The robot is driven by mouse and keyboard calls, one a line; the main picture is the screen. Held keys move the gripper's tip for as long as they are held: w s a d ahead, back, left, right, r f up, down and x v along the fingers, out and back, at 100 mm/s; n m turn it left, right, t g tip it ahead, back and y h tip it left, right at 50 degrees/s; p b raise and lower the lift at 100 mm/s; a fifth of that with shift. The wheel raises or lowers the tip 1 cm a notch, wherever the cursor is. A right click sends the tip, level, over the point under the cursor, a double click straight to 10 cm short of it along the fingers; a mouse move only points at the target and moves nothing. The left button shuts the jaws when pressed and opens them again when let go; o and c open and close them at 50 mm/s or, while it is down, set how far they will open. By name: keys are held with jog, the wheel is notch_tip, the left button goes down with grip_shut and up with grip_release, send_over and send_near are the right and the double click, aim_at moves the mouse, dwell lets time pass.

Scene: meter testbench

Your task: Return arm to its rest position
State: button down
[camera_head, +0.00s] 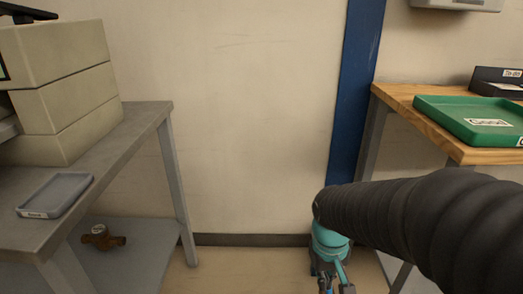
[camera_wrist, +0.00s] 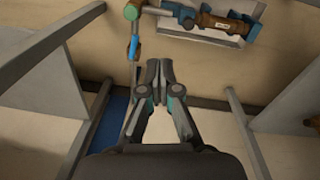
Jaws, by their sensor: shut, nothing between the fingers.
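My gripper (camera_head: 334,286) hangs at the bottom of the head view, at the end of my dark ribbed arm, in the gap between the two tables. Only its upper part shows there, below a teal wrist section. In the wrist view my gripper (camera_wrist: 160,70) has its fingertips together with nothing between them. It points toward a wall area with pipework, and no contact shows.
A grey table (camera_head: 150,118) on the left bears stacked beige boxes (camera_head: 70,95) and a grey tray (camera_head: 25,211); a brown fitting (camera_head: 101,238) lies on its lower shelf. A wooden table (camera_head: 398,97) on the right bears a green tray (camera_head: 440,108). Pipework with a brass-coloured body (camera_wrist: 222,24) shows in the wrist view.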

jog(key=s+d+r+m+t+p, duration=0.1)
jog(key=s+r+t, duration=0.4)
jog(key=r, duration=0.8)
jog(key=shift+s+d+r+m+y, duration=0.15)
jog(key=shift+s+d+m+y, duration=0.25)
jog(key=shift+s, duration=1.05)
